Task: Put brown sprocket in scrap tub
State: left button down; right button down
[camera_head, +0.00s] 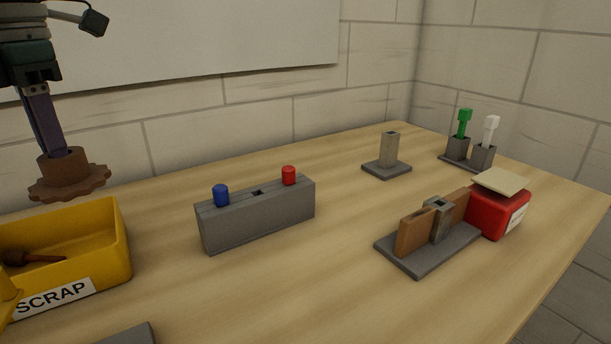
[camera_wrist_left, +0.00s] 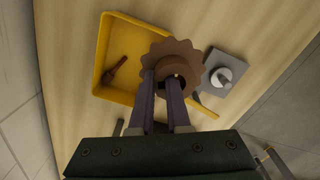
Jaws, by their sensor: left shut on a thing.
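The brown sprocket (camera_head: 69,179) is a toothed disc with a round hub. My left gripper (camera_head: 66,152) is shut on its hub and holds it in the air, above and near the back of the yellow scrap tub (camera_head: 117,245). In the left wrist view, the sprocket (camera_wrist_left: 187,58) sits between the fingertips of my left gripper (camera_wrist_left: 165,82) and overlaps the right side of the tub (camera_wrist_left: 104,50). A dark reddish-brown part (camera_head: 28,257) lies inside the tub. My right gripper is in neither view.
A grey block (camera_head: 257,216) with blue and red pegs stands right of the tub. Farther right are a grey post on a base (camera_head: 388,160), a holder with brown pieces (camera_head: 428,246), a red box (camera_head: 490,214) and green and white tools (camera_head: 465,123). Bare table lies between them.

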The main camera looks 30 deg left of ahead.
aim_at(73, 249)
pick_arm(q)
jog(key=s+a+r+m, duration=0.2)
jog(key=a+r+m, duration=0.2)
jog(key=a+m, duration=0.1)
jog(key=f+b, duration=0.1)
jog(key=f, duration=0.6)
jog(key=f+b, duration=0.2)
jog(key=f, duration=0.6)
jog(key=shift+d, duration=0.2)
notch_tip(73, 249, down, 5)
jog(key=shift+r+b, duration=0.1)
jog(key=shift+b, duration=1.15)
jog(key=c, duration=1.3)
grip_release()
jog(key=o, duration=0.4)
